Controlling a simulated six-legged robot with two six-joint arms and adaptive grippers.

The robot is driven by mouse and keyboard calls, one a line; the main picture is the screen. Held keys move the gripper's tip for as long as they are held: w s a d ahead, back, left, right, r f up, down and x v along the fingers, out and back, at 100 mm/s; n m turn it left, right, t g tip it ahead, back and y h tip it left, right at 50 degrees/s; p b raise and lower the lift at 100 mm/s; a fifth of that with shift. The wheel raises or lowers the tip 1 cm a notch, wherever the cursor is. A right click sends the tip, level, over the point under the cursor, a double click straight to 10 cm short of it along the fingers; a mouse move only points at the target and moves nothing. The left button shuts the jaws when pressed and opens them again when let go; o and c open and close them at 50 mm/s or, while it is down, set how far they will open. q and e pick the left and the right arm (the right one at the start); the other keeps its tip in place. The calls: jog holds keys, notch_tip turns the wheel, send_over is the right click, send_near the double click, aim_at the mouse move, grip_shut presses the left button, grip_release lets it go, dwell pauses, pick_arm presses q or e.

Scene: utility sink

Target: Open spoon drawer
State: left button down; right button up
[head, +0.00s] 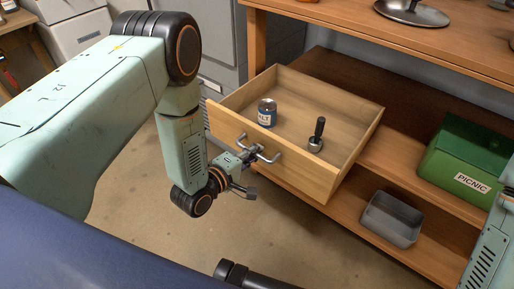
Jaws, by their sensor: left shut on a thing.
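The wooden drawer (345,150) stands pulled well out from under the bench top, and its inside shows from above. No spoon can be made out. A metal bar handle (270,158) is on the drawer's front face. My left gripper (254,154) is at this handle, shut on it, with its arm coming in from the left. My right gripper is not in view.
A metal stand base (412,13) is on the bench top. Grey cabinets (215,45) stand behind. The floor below the drawer is clear.

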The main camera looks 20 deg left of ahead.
pick_arm(q)
jog(key=shift+s+a+r, duration=0.2)
jog(key=shift+s, duration=0.25)
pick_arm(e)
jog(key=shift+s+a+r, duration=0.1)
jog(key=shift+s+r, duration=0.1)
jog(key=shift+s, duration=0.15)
pick_arm(q)
jog(key=c, duration=1.4)
grip_release()
jog(key=shift+s+f, duration=0.1)
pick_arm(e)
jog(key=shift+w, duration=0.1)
pick_arm(q)
jog(key=shift+s, duration=0.1)
jog(key=v, duration=1.2)
